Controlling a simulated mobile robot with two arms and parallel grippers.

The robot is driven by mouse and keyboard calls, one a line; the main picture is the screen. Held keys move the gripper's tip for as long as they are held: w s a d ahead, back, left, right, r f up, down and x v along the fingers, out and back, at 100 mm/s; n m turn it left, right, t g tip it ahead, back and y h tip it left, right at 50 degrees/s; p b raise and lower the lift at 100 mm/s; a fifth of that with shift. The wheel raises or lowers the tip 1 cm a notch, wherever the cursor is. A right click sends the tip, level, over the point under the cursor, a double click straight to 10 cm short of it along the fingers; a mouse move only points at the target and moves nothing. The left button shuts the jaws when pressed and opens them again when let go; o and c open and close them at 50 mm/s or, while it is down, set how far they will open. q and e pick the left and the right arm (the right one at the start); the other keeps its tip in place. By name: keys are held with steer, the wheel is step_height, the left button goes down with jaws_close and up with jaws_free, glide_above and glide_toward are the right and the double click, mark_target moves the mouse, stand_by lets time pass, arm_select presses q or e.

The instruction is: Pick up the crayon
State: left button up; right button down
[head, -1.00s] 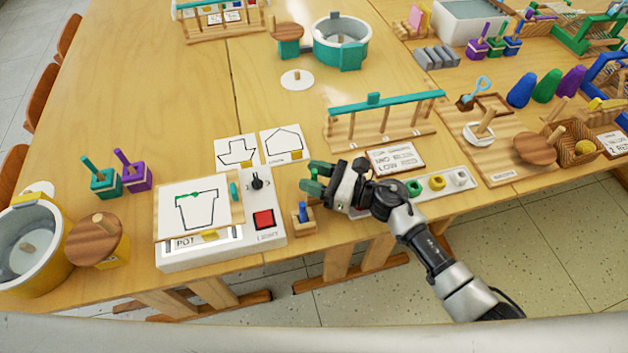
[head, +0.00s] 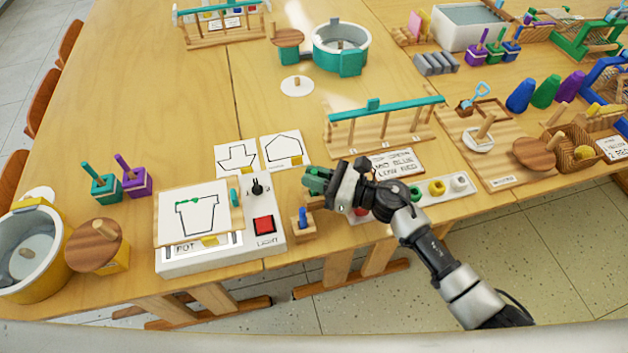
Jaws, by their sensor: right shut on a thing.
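My right gripper (head: 317,180) reaches in from the right over the near table edge. My left gripper is not in view.
The light box carries a pot drawing (head: 196,218), a black knob (head: 257,188) and a red button (head: 264,225). A teal-topped rack (head: 385,107) stands behind the gripper. Two drawing cards (head: 282,151) lie behind the box.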

steer(key=s+d+r, duration=0.6)
steer(key=d+r, duration=0.3)
steer(key=d, duration=0.1)
steer(key=shift+b, duration=0.3)
steer(key=shift+r, duration=0.1)
steer(key=c, duration=1.7)
jaws_free()
jaws_close()
steer(key=shift+s+t, duration=0.1)
steer(key=shift+t, duration=0.2)
steer(key=shift+s+r+m+t+h, duration=0.1)
steer(key=shift+m+t+h, duration=0.6)
steer(key=shift+t, duration=0.25)
steer(key=shift+s+r+m+t+h, duration=0.1)
steer(key=shift+m+t+h, duration=0.4)
steer(key=shift+m+t, duration=0.4)
